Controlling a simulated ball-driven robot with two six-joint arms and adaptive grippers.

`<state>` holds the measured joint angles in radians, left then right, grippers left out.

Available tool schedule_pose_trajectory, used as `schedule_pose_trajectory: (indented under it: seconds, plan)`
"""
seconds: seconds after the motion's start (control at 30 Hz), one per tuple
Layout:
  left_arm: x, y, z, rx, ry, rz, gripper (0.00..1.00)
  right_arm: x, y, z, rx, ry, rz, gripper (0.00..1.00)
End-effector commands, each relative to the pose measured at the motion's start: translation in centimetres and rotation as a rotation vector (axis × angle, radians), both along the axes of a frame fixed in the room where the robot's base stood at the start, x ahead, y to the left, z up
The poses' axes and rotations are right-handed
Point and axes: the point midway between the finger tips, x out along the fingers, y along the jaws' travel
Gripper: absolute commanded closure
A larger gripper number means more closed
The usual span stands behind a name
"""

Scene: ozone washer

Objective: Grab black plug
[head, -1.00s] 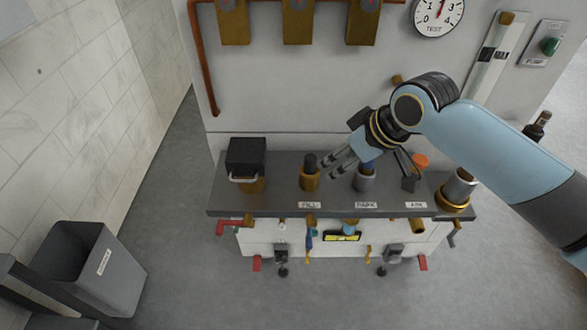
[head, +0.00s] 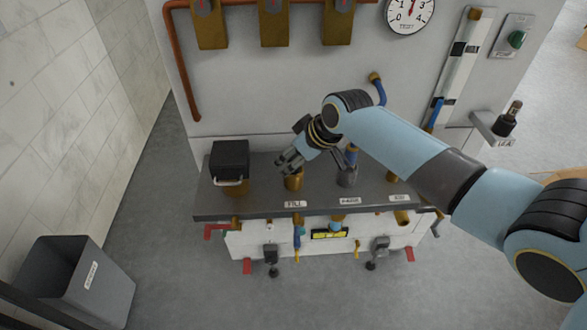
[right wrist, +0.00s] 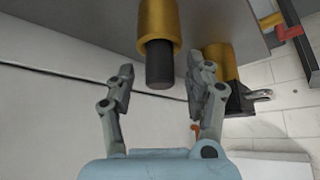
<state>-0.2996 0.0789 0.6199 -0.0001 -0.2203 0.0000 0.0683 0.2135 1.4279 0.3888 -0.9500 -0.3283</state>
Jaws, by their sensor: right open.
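The black plug (right wrist: 159,70) is a short dark cylinder in a brass fitting (right wrist: 158,25) in the right wrist view. In the head view the brass fitting (head: 293,182) stands on the grey shelf behind the FILL label, and my gripper hides the plug. My right gripper (head: 290,162) is open at the top of this fitting. In the right wrist view its two fingers (right wrist: 160,90) are spread, one on each side of the plug's end, with gaps on both sides. It holds nothing. My left gripper is not in view.
Behind is a pale panel with a gauge (head: 409,12). A grey bin (head: 75,280) stands at lower left.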

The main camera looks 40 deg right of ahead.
Motion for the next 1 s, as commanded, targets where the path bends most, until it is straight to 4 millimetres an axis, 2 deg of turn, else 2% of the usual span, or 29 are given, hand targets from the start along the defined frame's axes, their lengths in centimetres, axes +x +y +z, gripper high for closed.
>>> schedule_pose_trajectory:
  seconds: [0.17,0.2,0.6,0.87,1.0]
  plan:
    - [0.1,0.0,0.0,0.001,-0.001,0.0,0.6,0.0,0.0,-0.1,0.0,0.001,0.0,0.47]
    - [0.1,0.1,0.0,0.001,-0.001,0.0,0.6,0.0,0.0,-0.1,0.0,0.0,0.0,0.49]
    - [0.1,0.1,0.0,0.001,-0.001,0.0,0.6,0.0,0.0,0.0,0.0,0.0,0.0,1.0]
    - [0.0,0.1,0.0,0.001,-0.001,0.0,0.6,0.0,0.0,0.3,-0.001,-0.001,-0.001,1.0]
    - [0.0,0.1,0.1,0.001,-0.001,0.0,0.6,0.1,0.0,2.3,-0.002,-0.005,0.001,1.0]
